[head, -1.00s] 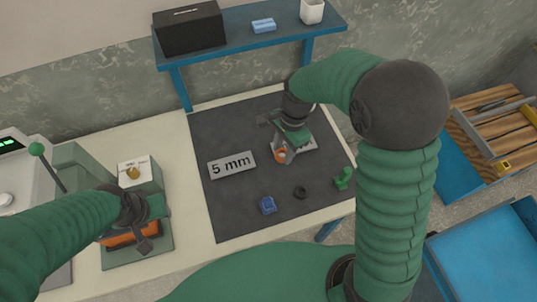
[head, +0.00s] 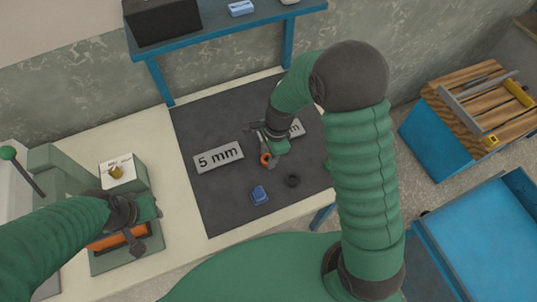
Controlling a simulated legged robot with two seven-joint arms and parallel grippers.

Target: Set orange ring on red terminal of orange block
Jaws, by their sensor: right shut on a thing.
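The orange ring (head: 265,159) is at the tip of my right gripper (head: 268,150), which is shut on it over the dark mat. The orange block (head: 104,242) sits in a green holder at the lower left. My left gripper (head: 136,232) is over that block and hides much of it. Whether its jaws are open or shut cannot be told. The red terminal cannot be made out.
On the mat (head: 215,205) are a "5 mm" plate (head: 218,156), a blue piece (head: 259,195) and a black ring (head: 293,181). A second plate (head: 297,128) lies behind my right gripper. A green box with a brass knob (head: 117,172) stands near my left arm.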

